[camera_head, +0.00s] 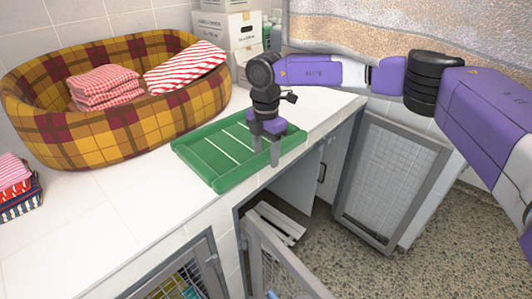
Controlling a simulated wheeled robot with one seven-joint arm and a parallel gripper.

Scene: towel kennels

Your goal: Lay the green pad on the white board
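The green pad (218,152) lies flat on the white counter, with raised rims and pale lines across it. My gripper (266,153) points down over the right part of the pad, close to its near edge. Its two grey fingers stand apart with a gap between them. I cannot tell whether they touch the pad or its rim. A white slatted board (277,222) lies low inside the open kennel below the counter, partly hidden by the kennel's door and frame.
A plaid basket (150,125) with red-striped towels (104,85) stands behind the pad. Folded towels (17,190) lie at the left edge. White boxes (232,35) stand at the back. Open mesh doors (385,180) reach over the speckled floor. The front left counter is clear.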

